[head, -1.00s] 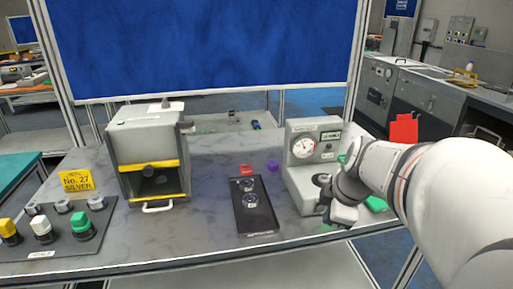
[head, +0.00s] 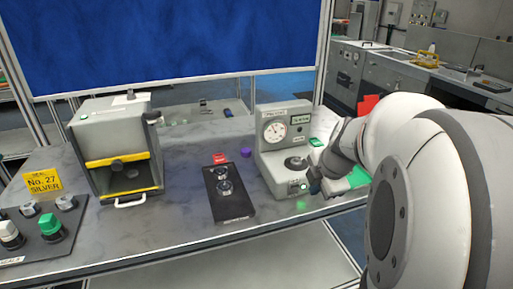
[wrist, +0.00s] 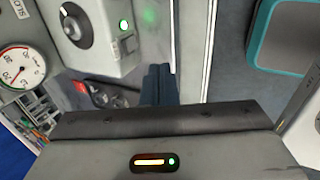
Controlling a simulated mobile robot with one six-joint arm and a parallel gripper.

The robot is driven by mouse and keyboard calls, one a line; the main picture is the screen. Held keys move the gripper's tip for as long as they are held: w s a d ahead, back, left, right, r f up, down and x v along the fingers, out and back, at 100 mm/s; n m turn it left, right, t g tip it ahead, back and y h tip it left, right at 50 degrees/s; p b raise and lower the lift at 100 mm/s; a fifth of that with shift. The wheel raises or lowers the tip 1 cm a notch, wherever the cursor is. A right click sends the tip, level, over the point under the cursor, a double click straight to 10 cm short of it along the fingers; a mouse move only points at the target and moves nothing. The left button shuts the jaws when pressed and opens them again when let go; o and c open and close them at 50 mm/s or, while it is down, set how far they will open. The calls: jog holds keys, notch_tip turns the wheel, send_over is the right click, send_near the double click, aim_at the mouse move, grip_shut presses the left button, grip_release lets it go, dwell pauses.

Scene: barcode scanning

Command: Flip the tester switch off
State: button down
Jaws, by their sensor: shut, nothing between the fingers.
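The tester (head: 272,150) is a grey unit with a round gauge, at the right of the table in the head view. Its front face carries a lit green lamp (head: 303,187) and small controls. The wrist view shows the tester's dark round part (wrist: 75,25), the lit green lamp (wrist: 123,25) and the gauge (wrist: 20,66). The switch lever and its position are too small to tell. My gripper (head: 314,183) is beside the tester's front right corner. In the wrist view its blue fingers (wrist: 158,84) are together and empty, apart from the lamp.
A grey box with yellow bars (head: 117,148) stands left.

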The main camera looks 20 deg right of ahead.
aim_at(294, 190)
jog(key=w+f+p, duration=0.1)
jog(key=w+f, duration=0.5)
jog(key=shift+w+a+f+p, duration=0.15)
jog(key=shift+f+p, duration=0.25)
jog(key=shift+w, duration=0.6)
